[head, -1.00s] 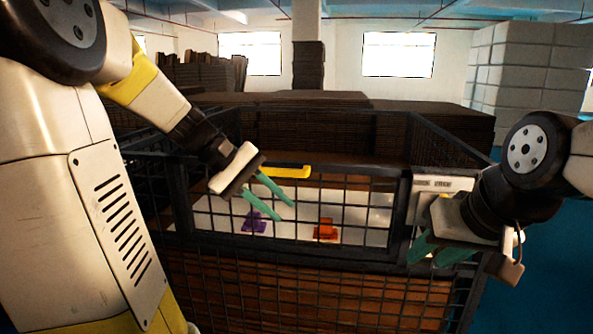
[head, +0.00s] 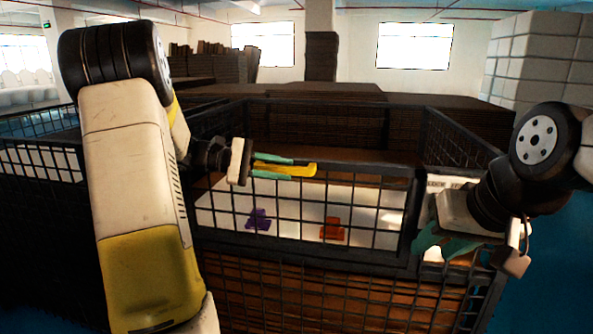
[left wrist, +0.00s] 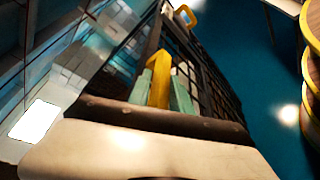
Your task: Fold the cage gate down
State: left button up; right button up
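The cage gate (head: 290,212) is the black mesh panel in the upper front of the cage, and it stands upright. Its yellow handle (head: 303,170) is on the top bar and also shows in the left wrist view (left wrist: 159,82). My left gripper (head: 285,167) is at this handle, its green fingers on either side of it. They look apart, not clearly clamped; whether one touches the handle I cannot tell. My right gripper (head: 445,241) is by the cage's right front corner, fingers apart and seemingly empty, partly hidden by its own wrist.
Inside the cage, behind the gate, a purple part (head: 258,220) and an orange part (head: 332,229) lie on a white surface. Brown stacked sheets (head: 300,95) stand behind the cage. White blocks (head: 545,65) are stacked at the far right.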

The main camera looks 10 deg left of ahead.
pick_arm(q)
jog(key=shift+w+d+f, duration=0.2)
jog(key=shift+d, duration=0.45)
grip_shut()
dwell(1.0)
